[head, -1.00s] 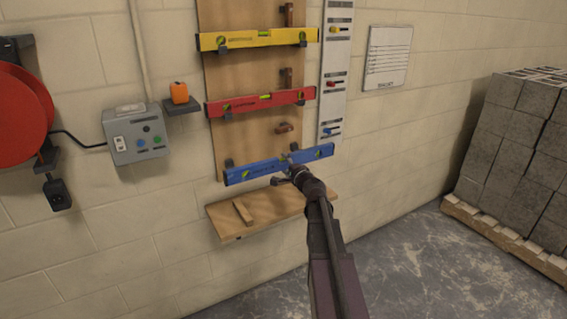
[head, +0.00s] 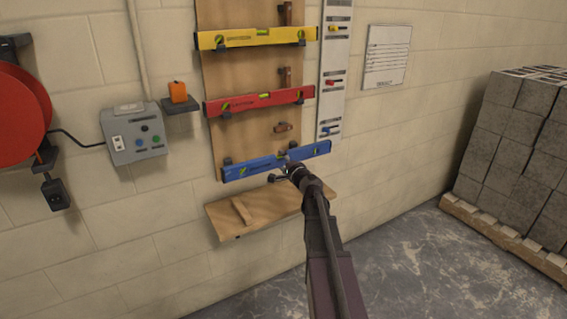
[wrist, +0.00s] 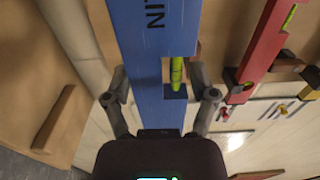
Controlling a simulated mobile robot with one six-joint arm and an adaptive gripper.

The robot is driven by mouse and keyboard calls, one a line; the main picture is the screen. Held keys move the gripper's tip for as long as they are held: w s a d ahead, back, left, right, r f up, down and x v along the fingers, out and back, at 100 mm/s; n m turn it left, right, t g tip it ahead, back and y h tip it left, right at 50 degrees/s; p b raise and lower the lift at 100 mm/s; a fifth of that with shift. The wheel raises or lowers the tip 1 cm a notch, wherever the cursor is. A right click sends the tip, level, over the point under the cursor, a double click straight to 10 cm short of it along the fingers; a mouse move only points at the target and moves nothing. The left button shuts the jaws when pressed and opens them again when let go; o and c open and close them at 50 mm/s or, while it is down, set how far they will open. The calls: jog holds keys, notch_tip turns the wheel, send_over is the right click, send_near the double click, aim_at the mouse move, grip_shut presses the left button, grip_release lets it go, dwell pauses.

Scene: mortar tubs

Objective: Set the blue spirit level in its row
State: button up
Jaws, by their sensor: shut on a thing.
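The blue spirit level (head: 262,168) is at the lowest row of the wooden board (head: 240,134), its right end slightly higher in the head view. My gripper (head: 289,163) is shut on it right of its middle. The wrist view shows the blue level (wrist: 143,50) between my two fingers (wrist: 160,98), with its green vial beside the right finger.
The red level (head: 255,104) and the yellow level (head: 250,39) sit on brackets above. A wooden shelf (head: 275,211) with a small wood piece juts out below. A white panel (head: 334,60) is to the right, a grey switch box (head: 138,140) to the left.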

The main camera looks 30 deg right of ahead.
jog(key=shift+w+a+f+b, duration=0.1)
jog(key=shift+w+f+b, duration=0.05)
jog(key=shift+w, duration=3.1)
jog(key=shift+w+a+f+b, duration=0.1)
jog(key=shift+w+f+b, duration=0.05)
jog(key=shift+w, duration=3.05)
jog(key=shift+s+f+b, duration=0.1)
jog(key=shift+f+b, duration=0.8)
jog(key=o, duration=1.1)
jog(key=shift+s, duration=0.1)
jog(key=shift+s+d, duration=0.15)
jog(key=shift+s, duration=4.3)
